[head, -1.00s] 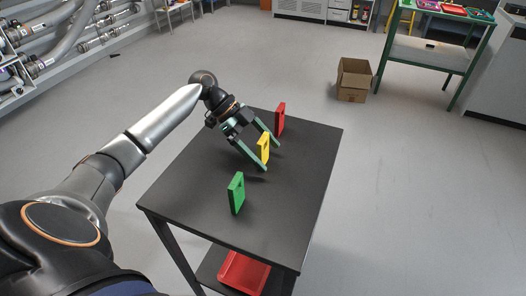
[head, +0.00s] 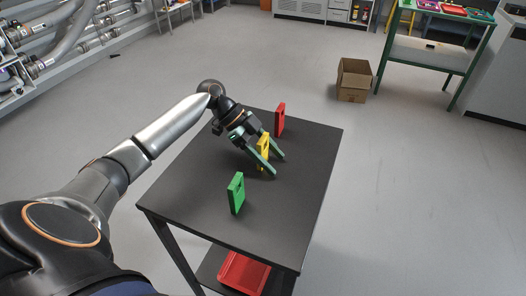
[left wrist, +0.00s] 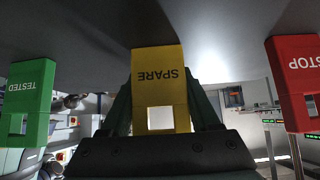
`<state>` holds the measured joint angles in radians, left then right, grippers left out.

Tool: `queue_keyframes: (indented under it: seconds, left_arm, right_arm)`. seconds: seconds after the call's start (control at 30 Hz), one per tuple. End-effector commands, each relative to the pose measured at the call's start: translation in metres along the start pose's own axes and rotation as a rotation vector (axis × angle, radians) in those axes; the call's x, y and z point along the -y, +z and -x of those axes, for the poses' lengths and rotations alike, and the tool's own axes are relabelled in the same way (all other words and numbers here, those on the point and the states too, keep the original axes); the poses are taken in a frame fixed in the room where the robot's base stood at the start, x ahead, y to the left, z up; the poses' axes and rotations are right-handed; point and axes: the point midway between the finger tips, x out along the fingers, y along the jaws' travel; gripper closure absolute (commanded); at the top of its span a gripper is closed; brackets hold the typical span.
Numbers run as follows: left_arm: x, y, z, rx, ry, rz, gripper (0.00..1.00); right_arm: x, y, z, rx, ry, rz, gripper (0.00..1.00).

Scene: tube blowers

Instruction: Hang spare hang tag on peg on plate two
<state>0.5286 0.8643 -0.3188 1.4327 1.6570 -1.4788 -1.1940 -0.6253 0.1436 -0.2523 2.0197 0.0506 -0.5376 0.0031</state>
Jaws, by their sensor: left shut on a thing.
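The yellow spare hang tag (head: 263,146) stands upright on the dark table (head: 300,205). In the left wrist view the tag (left wrist: 157,85) shows upside down, with the word SPARE and a square hole. My left gripper (head: 277,167) has its green fingers on either side of the tag and is shut on it, with the fingertips reaching past it. I cannot make out a peg or plate two in these views. My right gripper is out of view.
A green TESTED tag (head: 236,193) stands nearer on the table, and a red STOP tag (head: 280,120) stands farther back. A red bin (head: 243,272) is on the lower shelf. Pipes (head: 60,45) line the left wall. A cardboard box (head: 354,80) sits on open floor.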

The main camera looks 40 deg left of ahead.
Motion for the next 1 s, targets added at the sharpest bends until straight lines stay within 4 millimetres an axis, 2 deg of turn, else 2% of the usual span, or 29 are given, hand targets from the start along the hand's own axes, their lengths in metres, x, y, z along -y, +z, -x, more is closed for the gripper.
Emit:
queue_keyframes:
  seconds: [0.03,0.23,0.67,0.83,1.0]
  left_arm:
    - [0.0,0.0,0.0,0.0,0.0,0.0,0.68]
    - [0.0,0.0,0.0,0.0,-0.001,0.0,0.9]
    - [0.001,-0.008,0.008,-0.001,-0.003,-0.002,0.91]
    - [0.002,-0.025,0.027,0.0,-0.005,-0.005,0.91]
    - [0.016,-0.031,0.077,-0.002,-0.008,0.0,0.91]
  right_arm:
    - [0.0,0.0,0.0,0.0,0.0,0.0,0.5]
    - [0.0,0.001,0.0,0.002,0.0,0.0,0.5]
    - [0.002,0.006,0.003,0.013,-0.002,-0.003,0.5]
    - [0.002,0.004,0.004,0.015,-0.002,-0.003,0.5]
    - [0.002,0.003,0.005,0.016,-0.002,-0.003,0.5]
